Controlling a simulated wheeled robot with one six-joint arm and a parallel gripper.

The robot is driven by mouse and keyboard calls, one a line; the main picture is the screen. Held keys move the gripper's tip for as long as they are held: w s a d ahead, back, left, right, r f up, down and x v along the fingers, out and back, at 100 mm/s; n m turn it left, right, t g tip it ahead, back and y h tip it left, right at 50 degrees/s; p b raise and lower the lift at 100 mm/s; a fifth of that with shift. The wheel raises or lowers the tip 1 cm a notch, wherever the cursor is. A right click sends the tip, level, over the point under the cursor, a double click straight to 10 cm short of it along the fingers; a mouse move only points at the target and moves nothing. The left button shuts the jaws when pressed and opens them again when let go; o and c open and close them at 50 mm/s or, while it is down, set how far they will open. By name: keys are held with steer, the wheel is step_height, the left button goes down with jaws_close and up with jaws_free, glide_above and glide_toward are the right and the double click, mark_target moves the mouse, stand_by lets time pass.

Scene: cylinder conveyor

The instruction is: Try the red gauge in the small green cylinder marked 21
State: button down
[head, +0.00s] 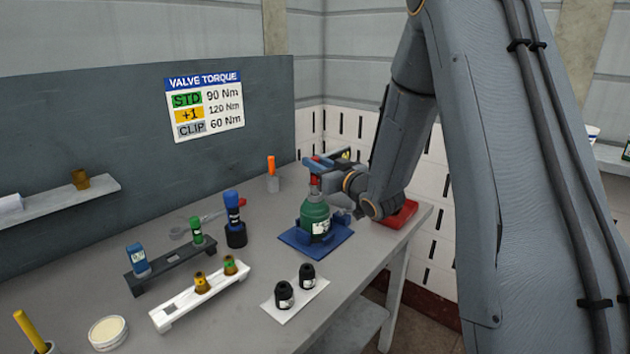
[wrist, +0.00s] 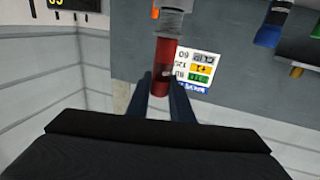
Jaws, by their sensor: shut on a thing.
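The green cylinder (head: 314,222) stands upright in a blue holder (head: 290,241) near the table's right end. A white label shows on its front; its number is too small to read. My gripper (head: 317,168) is at the cylinder's top, shut on the red gauge (head: 315,182). The wrist view shows the red gauge (wrist: 162,62) between the two blue fingers (wrist: 165,95), with a grey part (wrist: 172,22) at its far end. The gauge lines up above the cylinder's neck; I cannot tell whether it is inside.
A black rack (head: 165,270) holds a blue and a green piece. A white rack (head: 200,300) holds two brown pieces. A blue-topped piece (head: 233,210) stands in a black cup. Two black caps (head: 285,295) sit on a white plate. A red object (head: 402,213) lies beneath my wrist.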

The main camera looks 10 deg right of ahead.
steer(key=shift+r+p, duration=1.4)
steer(key=shift+r, duration=1.15)
steer(key=shift+f, duration=0.1)
